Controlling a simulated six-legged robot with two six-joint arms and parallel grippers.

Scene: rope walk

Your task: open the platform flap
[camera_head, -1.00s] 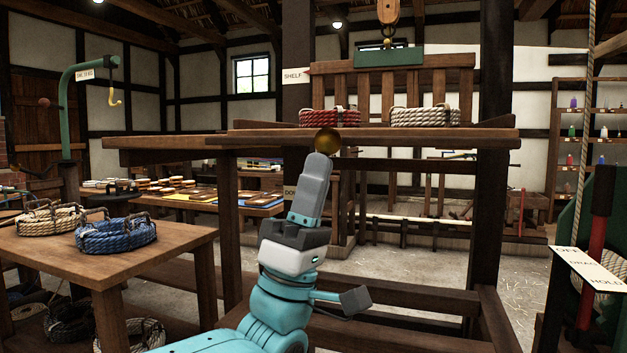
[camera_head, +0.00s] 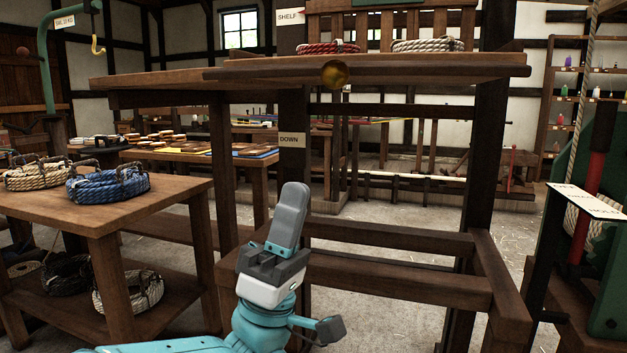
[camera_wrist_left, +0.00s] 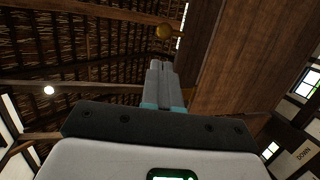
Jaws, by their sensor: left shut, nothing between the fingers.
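The platform flap (camera_head: 440,69) is a wooden board at the front of the raised wooden platform (camera_head: 150,81). It looks about level, seen nearly edge-on. A round brass knob (camera_head: 335,74) sits at its front edge. My left gripper (camera_head: 295,188) points up, shut and empty, below and slightly left of the knob in the head view. A gap separates them. My right gripper is not in view.
Red (camera_head: 327,48) and white (camera_head: 427,45) rope coils sit on the platform. Its posts and lower rails (camera_head: 390,275) stand around my left arm. A table (camera_head: 150,205) with rope coils is at left. A red lever (camera_head: 590,165) stands at right.

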